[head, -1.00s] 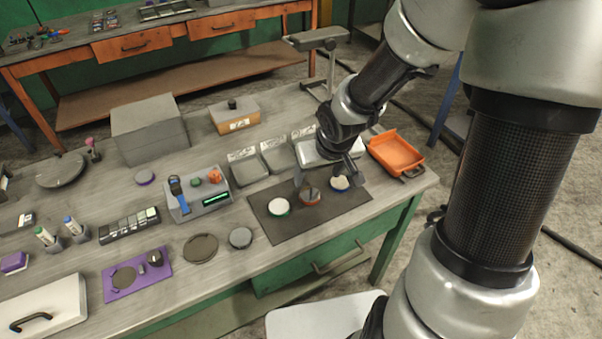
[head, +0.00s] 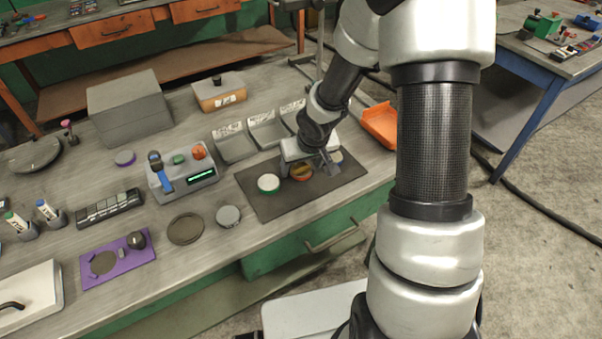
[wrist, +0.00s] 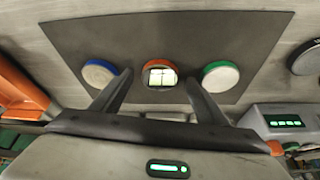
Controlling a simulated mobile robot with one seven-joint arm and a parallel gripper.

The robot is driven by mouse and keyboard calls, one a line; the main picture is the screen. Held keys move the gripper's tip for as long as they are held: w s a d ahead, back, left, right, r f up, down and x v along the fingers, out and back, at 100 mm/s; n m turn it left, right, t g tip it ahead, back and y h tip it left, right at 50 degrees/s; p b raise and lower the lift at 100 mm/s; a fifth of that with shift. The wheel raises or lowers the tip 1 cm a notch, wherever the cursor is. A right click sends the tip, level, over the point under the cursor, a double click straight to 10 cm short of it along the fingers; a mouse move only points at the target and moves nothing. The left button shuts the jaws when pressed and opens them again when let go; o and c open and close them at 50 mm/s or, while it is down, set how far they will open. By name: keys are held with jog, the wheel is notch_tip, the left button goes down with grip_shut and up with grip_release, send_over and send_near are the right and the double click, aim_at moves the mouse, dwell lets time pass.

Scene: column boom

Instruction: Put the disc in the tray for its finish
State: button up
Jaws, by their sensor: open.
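Three discs lie in a row on a dark mat (head: 262,206). The green-rimmed disc (head: 268,183) has a pale matt top; it also shows in the wrist view (wrist: 220,75). The middle, orange-red-rimmed disc (head: 301,173) has a mirror-like top in the wrist view (wrist: 160,74). The blue-rimmed disc (wrist: 98,73) is pale and mostly hidden by my gripper in the head view. My gripper (wrist: 157,82) is open and empty, its fingers on either side of the middle disc's near edge. Grey labelled trays (head: 236,148) stand behind the mat; their labels are too small to read.
A grey device with a green display (head: 200,177) stands left of the trays. A dark round pad (head: 186,229) and a grey puck (head: 228,216) lie left of the mat.

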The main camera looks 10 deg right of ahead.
jog(key=shift+w+f, duration=0.1)
jog(key=shift+f, duration=0.2)
jog(key=c, duration=1.5)
notch_tip(320, 180, up, 9)
jog(key=p, duration=0.4)
jog(key=shift+r, duration=0.2)
jog(key=shift+c, duration=0.3)
jog(key=m, duration=0.1)
send_near(302, 172)
notch_tip(302, 172, up, 2)
jog(key=s, duration=0.3)
jog(key=shift+a+r+h, duration=0.15)
jog(key=shift+a+h, duration=0.1)
jog(key=shift+h, duration=0.05)
